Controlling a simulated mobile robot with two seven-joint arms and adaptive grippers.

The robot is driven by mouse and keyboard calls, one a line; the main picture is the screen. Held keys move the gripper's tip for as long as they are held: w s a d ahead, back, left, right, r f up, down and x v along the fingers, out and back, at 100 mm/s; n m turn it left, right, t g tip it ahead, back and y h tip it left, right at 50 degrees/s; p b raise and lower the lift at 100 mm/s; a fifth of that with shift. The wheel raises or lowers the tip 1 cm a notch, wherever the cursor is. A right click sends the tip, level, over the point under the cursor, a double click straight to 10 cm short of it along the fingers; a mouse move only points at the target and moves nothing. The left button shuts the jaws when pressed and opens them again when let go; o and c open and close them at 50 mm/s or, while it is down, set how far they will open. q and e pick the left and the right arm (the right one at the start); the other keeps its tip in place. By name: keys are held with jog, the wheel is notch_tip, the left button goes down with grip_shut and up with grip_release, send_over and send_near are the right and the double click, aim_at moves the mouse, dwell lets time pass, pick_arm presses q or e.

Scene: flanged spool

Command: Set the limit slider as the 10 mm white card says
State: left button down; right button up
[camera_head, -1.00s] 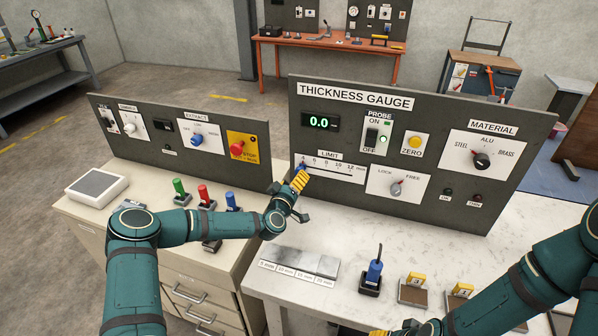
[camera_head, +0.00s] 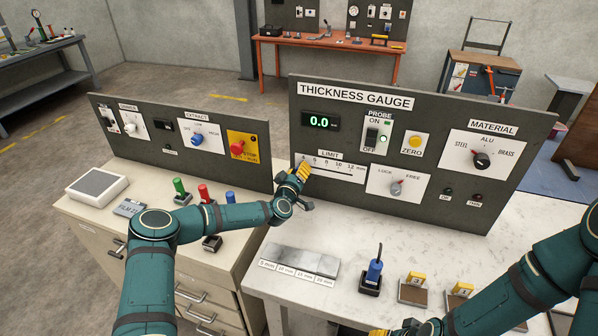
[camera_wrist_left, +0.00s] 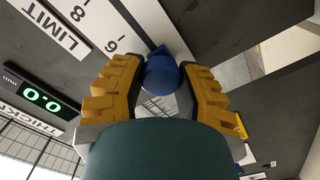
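The limit scale (camera_head: 335,170) is a white strip on the thickness gauge panel, marked up to 12 mm. Its blue slider knob (camera_wrist_left: 163,76) shows in the left wrist view, near the low end beyond the 6 mark. My left gripper (camera_head: 302,174) is at that end and hides the knob in the head view. Its yellow fingers (camera_wrist_left: 163,80) lie on both sides of the knob, seemingly touching it. A strip of white labels (camera_head: 295,273) on the bench includes 10 mm. My right gripper (camera_head: 394,330) is at the bottom edge, mostly cut off.
The lock/free knob (camera_head: 396,188) is right of the scale. The probe switch (camera_head: 372,137) is above, and the display (camera_head: 320,121) reads 0.0. A blue-handled tool (camera_head: 374,272) and yellow-tagged blocks (camera_head: 414,288) stand on the bench. White bench top is clear below the panel.

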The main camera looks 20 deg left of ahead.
aim_at(325, 169)
pick_arm(q)
jog(key=d+b, duration=0.1)
jog(key=d, duration=0.7)
jog(key=shift+d+r, duration=0.1)
jog(key=shift+r, duration=0.05)
jog(key=c, duration=0.6)
grip_release()
jog(key=shift+s, duration=0.1)
jog(key=shift+s, duration=0.55)
jog(key=s, duration=1.1)
jog(key=shift+a, duration=0.3)
